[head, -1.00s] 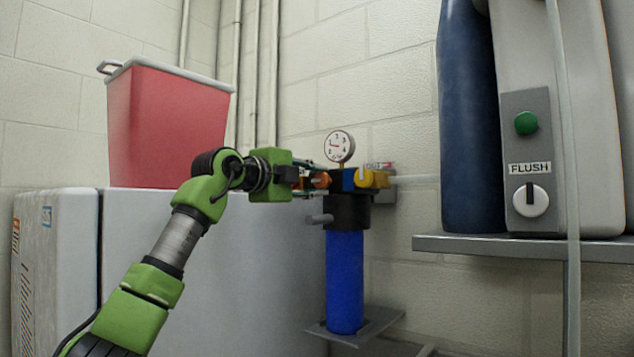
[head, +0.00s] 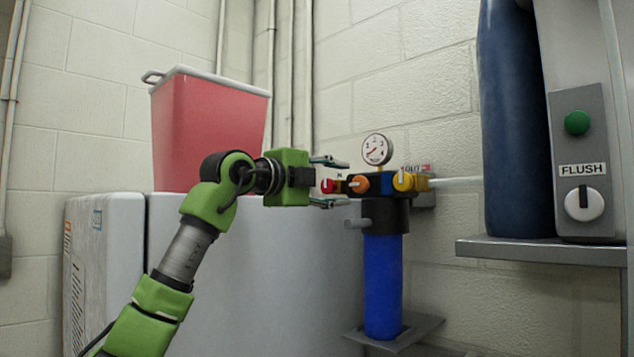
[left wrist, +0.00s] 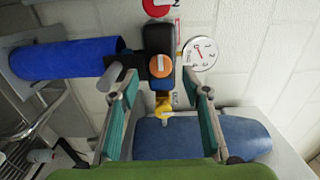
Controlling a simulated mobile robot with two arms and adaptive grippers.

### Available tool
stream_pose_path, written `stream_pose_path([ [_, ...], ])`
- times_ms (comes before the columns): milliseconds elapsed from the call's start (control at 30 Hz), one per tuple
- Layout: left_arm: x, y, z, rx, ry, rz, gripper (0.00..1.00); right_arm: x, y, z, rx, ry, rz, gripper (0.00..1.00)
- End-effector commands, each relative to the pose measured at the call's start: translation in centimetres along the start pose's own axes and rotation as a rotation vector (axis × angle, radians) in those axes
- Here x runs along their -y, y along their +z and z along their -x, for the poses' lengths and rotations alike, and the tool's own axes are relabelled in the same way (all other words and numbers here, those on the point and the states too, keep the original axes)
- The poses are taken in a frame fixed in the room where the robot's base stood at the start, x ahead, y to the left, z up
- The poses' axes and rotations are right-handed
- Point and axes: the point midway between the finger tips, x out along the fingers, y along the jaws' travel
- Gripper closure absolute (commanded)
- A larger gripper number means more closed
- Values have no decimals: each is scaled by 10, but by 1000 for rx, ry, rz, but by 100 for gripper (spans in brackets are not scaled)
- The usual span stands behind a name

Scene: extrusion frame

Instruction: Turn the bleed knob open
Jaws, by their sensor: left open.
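The filter head carries a red knob (head: 327,186), an orange knob (head: 359,184) and a yellow knob (head: 403,180). None bears a readable bleed label; the orange one is in the middle. The orange knob also shows in the left wrist view (left wrist: 160,66), with a pale mark across its face. My left gripper (head: 335,182) is open and empty. Its fingertips (left wrist: 162,82) are spread wide, short of the orange knob and apart from it. A round gauge (head: 376,149) stands on top of the head, its needle pointing lower left. My right gripper is not in view.
A blue filter housing (head: 383,285) hangs below the head, with a grey side stub (head: 357,223). A red bin (head: 208,130) stands on a grey cabinet (head: 260,250). At right, a shelf (head: 540,250) holds a blue cylinder (head: 515,130) and a FLUSH panel (head: 581,160).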

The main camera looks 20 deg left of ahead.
Motion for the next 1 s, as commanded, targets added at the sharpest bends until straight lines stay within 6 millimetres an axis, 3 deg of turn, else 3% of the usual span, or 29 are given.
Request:
stream_pose_path([
  [200,0,2,41,3,-2,-1,57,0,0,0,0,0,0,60],
  [400,0,2,63,2,-2,1,57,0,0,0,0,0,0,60],
  [1000,0,1,67,1,-2,2,57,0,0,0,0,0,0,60],
])
